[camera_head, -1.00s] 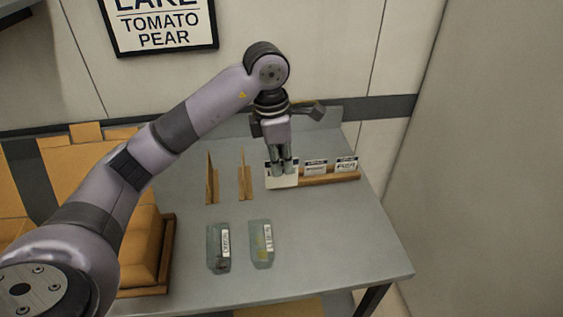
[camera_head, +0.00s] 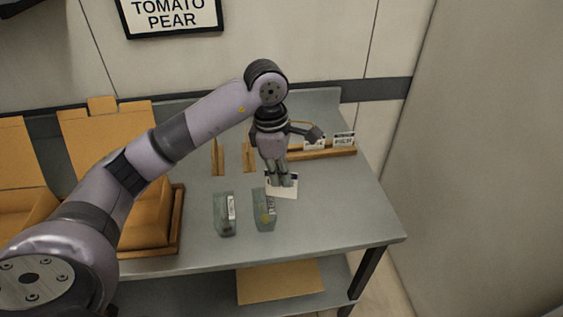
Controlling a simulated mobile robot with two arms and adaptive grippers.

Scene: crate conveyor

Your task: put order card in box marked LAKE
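My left gripper (camera_head: 284,181) is shut on a white order card (camera_head: 284,191) and holds it above the grey table, in front of the card rack. Its fingers cover part of the card, and I cannot read the writing on it. Two more cards (camera_head: 343,139) stand in the wooden rack (camera_head: 318,154) at the back right. Open cardboard boxes (camera_head: 152,209) stand at the left, partly behind my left arm. No LAKE marking is readable on them. My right gripper is not in view.
A framed wall sign (camera_head: 172,14) reads TOMATO and PEAR, its top cut off. Two labelled packets (camera_head: 225,215) lie near the table's front, with wooden dividers (camera_head: 218,157) behind them. The table (camera_head: 357,205) is clear at the right. Flat cardboard (camera_head: 281,282) lies on a shelf below.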

